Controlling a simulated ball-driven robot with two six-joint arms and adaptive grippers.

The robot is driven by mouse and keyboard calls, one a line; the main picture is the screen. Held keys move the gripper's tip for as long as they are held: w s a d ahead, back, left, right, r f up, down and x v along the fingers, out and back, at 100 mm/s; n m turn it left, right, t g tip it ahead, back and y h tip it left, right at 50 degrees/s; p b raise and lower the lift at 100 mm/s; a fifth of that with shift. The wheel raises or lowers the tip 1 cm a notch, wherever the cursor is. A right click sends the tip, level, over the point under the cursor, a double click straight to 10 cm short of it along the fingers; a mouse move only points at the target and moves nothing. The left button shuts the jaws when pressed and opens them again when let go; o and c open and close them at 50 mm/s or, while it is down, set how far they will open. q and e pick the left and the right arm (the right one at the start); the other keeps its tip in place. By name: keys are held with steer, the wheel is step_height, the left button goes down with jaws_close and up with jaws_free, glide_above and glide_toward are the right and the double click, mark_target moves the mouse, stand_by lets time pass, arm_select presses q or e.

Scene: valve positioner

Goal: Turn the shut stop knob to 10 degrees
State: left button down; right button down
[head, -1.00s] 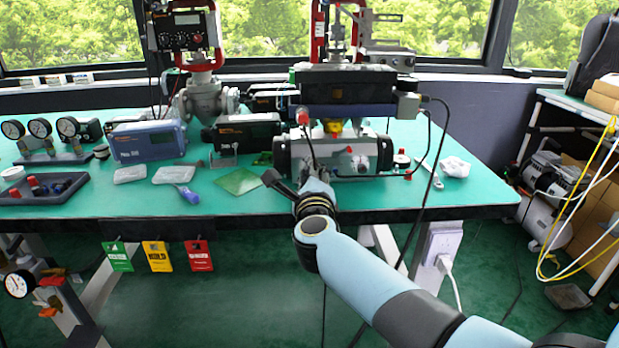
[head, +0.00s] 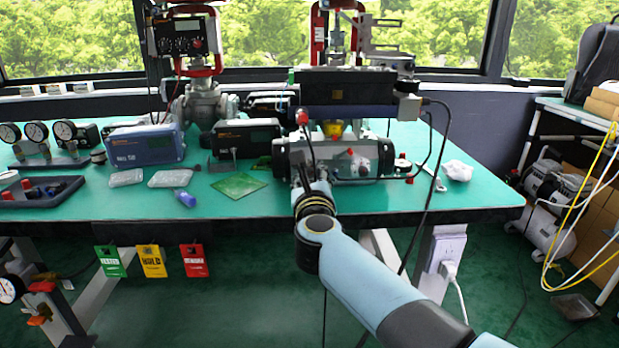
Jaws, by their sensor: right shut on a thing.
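The silver valve actuator (head: 357,163) lies across the back middle of the green bench, under a dark box-shaped unit (head: 345,88). My right gripper (head: 302,170) is at the near left part of the actuator, fingers pointing up and away from me. It is shut on a small part there, taken to be the shut stop knob. The fingers and wrist hide that knob, so its angle cannot be read. A red ball-topped lever (head: 301,117) stands just above the gripper. My left gripper is out of view.
Black cables hang at the actuator's right, near a crumpled white cloth (head: 457,170). The bench front right is clear.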

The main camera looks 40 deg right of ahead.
steer(key=shift+f, duration=0.2)
steer(key=c, duration=1.2)
jaws_free()
steer(key=shift+r, duration=0.15)
steer(key=shift+s, duration=0.1)
steer(key=v, duration=0.7)
steer(key=shift+s+a, duration=0.1)
steer(key=shift+s, duration=0.1)
